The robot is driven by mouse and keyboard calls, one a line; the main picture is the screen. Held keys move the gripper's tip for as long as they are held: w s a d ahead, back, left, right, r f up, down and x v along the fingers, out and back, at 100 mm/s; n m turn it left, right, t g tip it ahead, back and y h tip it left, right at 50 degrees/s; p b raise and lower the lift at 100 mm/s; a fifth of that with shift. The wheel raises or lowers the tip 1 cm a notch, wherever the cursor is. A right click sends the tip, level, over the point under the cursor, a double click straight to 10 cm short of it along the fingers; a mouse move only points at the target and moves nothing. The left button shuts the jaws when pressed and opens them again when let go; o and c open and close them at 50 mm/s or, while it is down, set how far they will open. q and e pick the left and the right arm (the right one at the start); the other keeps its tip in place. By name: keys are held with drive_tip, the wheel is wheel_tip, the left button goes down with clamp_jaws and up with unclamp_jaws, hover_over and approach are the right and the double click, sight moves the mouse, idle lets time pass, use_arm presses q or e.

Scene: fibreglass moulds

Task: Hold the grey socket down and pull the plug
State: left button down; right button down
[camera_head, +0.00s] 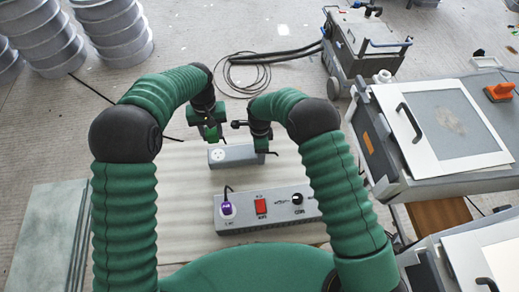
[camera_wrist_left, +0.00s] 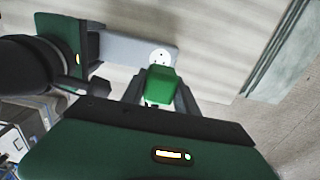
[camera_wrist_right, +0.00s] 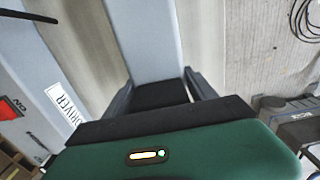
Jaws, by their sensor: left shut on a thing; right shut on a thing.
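The grey socket (camera_head: 235,155) is a long block lying on the pale board, with a round white outlet face (camera_head: 217,154) at its left end. The outlet's holes show uncovered. My left gripper (camera_head: 209,132) is shut on the green plug (camera_wrist_left: 161,85), which is apart from the outlet. In the left wrist view the outlet face (camera_wrist_left: 160,55) shows just beyond the plug. My right gripper (camera_head: 262,148) is shut on the right end of the socket; in the right wrist view the grey block (camera_wrist_right: 145,40) runs away from between its fingers.
A grey power box (camera_head: 280,216) with a red switch (camera_head: 261,206) and a purple plug (camera_head: 226,208) lies nearer me. A wheeled grey machine (camera_head: 365,45) and coiled black cable (camera_head: 250,73) are behind. A grey case with a framed panel (camera_head: 440,115) stands at right.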

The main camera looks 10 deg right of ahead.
idle(0.4)
drive_tip(key=shift+c, duration=1)
unclamp_jaws()
wheel_tip(320, 180, up, 12)
